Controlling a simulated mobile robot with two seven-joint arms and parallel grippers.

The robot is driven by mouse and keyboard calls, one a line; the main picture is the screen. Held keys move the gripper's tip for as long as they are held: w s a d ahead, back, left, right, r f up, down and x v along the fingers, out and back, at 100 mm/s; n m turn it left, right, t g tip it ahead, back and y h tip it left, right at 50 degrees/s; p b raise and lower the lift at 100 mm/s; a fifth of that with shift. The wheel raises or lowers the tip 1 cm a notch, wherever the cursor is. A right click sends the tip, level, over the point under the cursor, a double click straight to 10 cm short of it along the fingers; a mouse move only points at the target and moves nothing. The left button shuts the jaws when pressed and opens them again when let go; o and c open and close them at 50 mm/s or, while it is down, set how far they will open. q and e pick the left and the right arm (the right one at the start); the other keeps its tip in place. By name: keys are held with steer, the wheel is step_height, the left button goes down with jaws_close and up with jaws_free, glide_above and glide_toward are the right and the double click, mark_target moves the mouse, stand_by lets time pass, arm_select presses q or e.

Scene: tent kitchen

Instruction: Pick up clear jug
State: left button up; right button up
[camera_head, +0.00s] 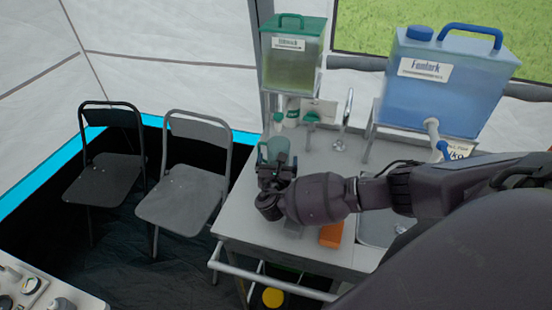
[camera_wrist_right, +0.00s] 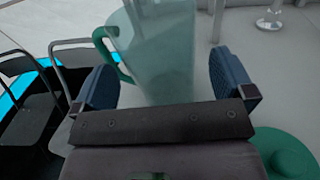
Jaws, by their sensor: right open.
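The clear jug (camera_wrist_right: 160,55), pale teal and see-through with a green handle (camera_wrist_right: 112,50), stands upright on the counter in the right wrist view. It also shows in the head view (camera_head: 275,150) at the counter's back left, partly hidden by my gripper. My right gripper (camera_wrist_right: 172,88) is open, with one blue-padded finger on each side of the jug. The jug's near side lies between or just ahead of the fingers; I cannot tell whether they touch it. My left gripper is not in view.
A green dispenser (camera_head: 291,66) and a blue water container (camera_head: 440,85) stand above the counter (camera_head: 235,220). An orange block (camera_head: 332,235) lies near the front. Two folding chairs (camera_head: 185,190) stand left.

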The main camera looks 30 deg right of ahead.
steer(key=shift+w+d, duration=0.4)
steer(key=shift+w, duration=0.05)
steer(key=shift+c, duration=0.5)
steer(key=c, duration=0.9)
steer(key=shift+r, duration=0.25)
